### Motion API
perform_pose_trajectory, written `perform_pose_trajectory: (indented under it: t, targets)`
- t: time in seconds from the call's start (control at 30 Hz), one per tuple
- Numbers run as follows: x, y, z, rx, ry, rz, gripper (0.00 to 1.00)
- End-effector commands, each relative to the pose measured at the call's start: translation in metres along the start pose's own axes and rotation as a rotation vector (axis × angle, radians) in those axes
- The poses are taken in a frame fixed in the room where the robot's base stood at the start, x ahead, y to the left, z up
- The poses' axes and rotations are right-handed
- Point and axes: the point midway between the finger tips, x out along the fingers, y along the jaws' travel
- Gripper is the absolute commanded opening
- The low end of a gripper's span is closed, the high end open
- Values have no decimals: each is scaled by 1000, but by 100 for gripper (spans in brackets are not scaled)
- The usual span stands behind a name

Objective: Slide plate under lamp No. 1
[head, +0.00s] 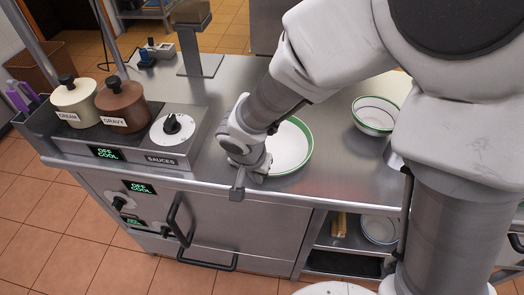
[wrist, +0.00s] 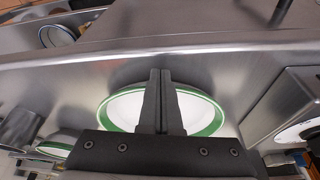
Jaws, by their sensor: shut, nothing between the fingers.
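A white plate with a green rim (head: 290,147) lies flat on the steel counter, partly hidden by my arm. In the wrist view the plate (wrist: 190,105) shows behind the fingers. My gripper (head: 238,189) is shut and empty, low near the counter's front edge, just left of the plate. In the wrist view its two fingers (wrist: 160,74) are pressed together and overlap the plate; I cannot tell whether they touch it. A lamp on a stand (head: 190,38) is at the back of the counter, left of centre; no number is readable on it.
A sauce warmer (head: 182,157) with a cream pot (head: 76,102) and a brown gravy pot (head: 122,105) stands left of the plate. Green-rimmed bowls (head: 376,113) stand to the right. Bare counter lies between the plate and the lamp stand.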

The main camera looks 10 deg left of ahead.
Motion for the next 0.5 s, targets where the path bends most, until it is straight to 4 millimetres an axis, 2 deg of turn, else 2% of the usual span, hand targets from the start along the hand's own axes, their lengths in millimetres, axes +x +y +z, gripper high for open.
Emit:
perform_pose_trajectory:
  t: [0.17,0.27,0.5]
  targets:
    - [2,0,-3,2,0,0,0]
    - [7,0,-17,6,1,0,0]
    - [26,0,-77,8,2,-1,0]
